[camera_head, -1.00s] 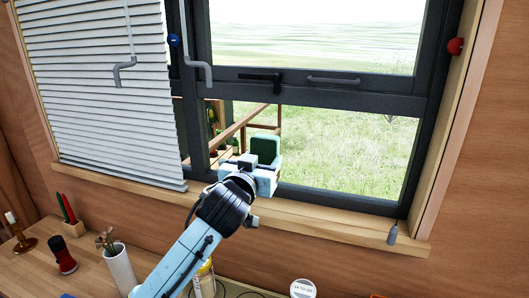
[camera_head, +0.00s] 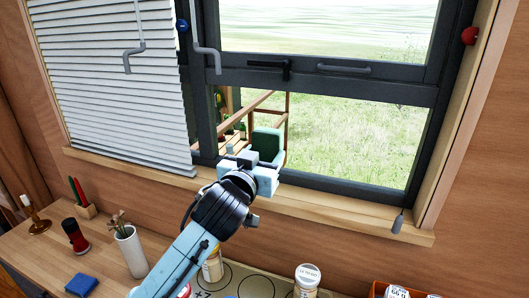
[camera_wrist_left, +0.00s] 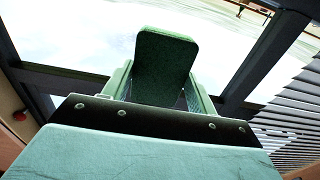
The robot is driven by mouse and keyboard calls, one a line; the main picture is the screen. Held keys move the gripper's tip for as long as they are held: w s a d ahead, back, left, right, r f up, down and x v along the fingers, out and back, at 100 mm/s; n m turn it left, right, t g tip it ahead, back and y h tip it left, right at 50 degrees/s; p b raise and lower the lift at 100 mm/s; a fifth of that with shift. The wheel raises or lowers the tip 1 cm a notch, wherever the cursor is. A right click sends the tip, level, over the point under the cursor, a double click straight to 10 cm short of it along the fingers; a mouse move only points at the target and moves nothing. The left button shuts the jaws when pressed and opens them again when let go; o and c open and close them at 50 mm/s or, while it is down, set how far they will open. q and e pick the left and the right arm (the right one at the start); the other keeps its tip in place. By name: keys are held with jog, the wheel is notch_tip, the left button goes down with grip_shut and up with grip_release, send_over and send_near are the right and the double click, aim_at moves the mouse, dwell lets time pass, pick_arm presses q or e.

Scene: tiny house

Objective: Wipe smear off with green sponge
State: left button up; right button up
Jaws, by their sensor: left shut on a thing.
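The green sponge (camera_wrist_left: 166,65) stands between the fingers of my left gripper (camera_wrist_left: 160,85) in the left wrist view and sticks out past them towards the bright window. In the head view my left gripper (camera_head: 250,168) is raised in front of the lower window pane, above the sill. A green shape shows just beyond its fingers there; I cannot tell whether it is the sponge or something outside. I also cannot tell whether the sponge touches the glass. No smear can be made out on the window (camera_head: 350,135). My right gripper is not in view.
White blinds (camera_head: 110,85) cover the window's left part. The wooden sill (camera_head: 330,215) runs below. On the desk (camera_head: 45,265) are a white vase (camera_head: 131,250), a blue block (camera_head: 82,286), a red-black object (camera_head: 75,237) and jars (camera_head: 307,280). A red-orange box (camera_head: 400,292) is at bottom right.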

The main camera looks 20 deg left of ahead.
pick_arm(q)
jog(key=shift+w, duration=0.15)
dwell(0.3)
jog(key=shift+w+d+f, duration=0.1)
jog(key=shift+w+d, duration=0.05)
jog(key=shift+w, duration=3.2)
jog(key=shift+w+b, duration=0.3)
jog(key=shift+w, duration=0.7)
jog(key=shift+s+d, duration=0.1)
jog(key=shift+d, duration=1.85)
jog(key=shift+s+d+b, duration=0.1)
jog(key=shift+d+b, duration=0.45)
jog(key=shift+d, duration=3.35)
jog(key=shift+a, duration=0.1)
